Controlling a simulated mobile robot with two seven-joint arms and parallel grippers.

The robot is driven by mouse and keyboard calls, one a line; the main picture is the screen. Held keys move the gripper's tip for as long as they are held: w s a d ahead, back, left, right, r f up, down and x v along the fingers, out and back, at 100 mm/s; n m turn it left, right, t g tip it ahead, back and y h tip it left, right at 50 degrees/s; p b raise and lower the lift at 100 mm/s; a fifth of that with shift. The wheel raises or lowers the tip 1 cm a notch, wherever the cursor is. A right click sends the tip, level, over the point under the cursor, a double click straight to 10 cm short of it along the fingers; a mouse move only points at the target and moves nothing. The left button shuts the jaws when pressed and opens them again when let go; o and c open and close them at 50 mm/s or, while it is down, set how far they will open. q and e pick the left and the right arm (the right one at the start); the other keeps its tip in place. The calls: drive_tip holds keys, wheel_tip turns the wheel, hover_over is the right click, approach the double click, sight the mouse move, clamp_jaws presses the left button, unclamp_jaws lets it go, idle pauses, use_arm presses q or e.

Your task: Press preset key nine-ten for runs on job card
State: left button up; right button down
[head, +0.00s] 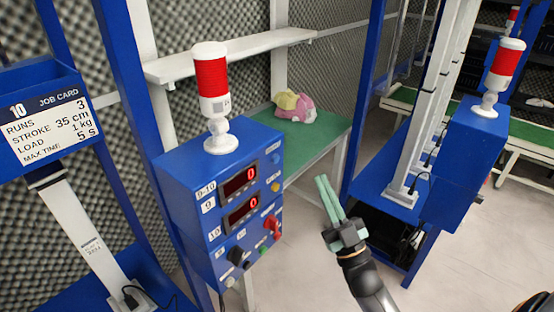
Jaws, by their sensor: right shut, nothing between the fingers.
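The job card (45,125) at the left is headed 10 and reads runs 3, stroke 35 cm, load 1 kg, max time 5 s. The blue control box (180,200) has two red displays, the upper (239,181) and the lower (243,212), each showing 0. Small labels and buttons, including a yellow one (274,186), lie right of the displays; which is the preset key is too small to tell. My right gripper (325,184) is shut and empty, right of the box and apart from it. My left gripper is out of view.
A red and white lamp (211,85) stands on the box. A red switch (272,225) and black knobs (236,256) are lower on its face. Behind is a green-topped table (315,140) with a pink and yellow object (296,106). Another blue rig (465,165) stands at right.

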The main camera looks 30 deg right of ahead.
sight(275, 159)
drive_tip(key=w+a+b, duration=0.2)
drive_tip(key=w+a, duration=0.1)
drive_tip(key=w, duration=0.4)
drive_tip(key=shift+w, duration=0.35)
drive_tip(key=shift+a+b, duration=0.1)
drive_tip(key=shift+b, duration=0.2)
idle(1.5)
drive_tip(key=shift+w+a, duration=0.15)
drive_tip(key=shift+w, duration=0.2)
drive_tip(key=shift+w+a, duration=0.15)
drive_tip(key=shift+w, duration=0.25)
idle(0.6)
drive_tip(key=shift+s, duration=0.1)
drive_tip(key=shift+s+d, duration=0.35)
drive_tip(key=shift+s, duration=0.35)
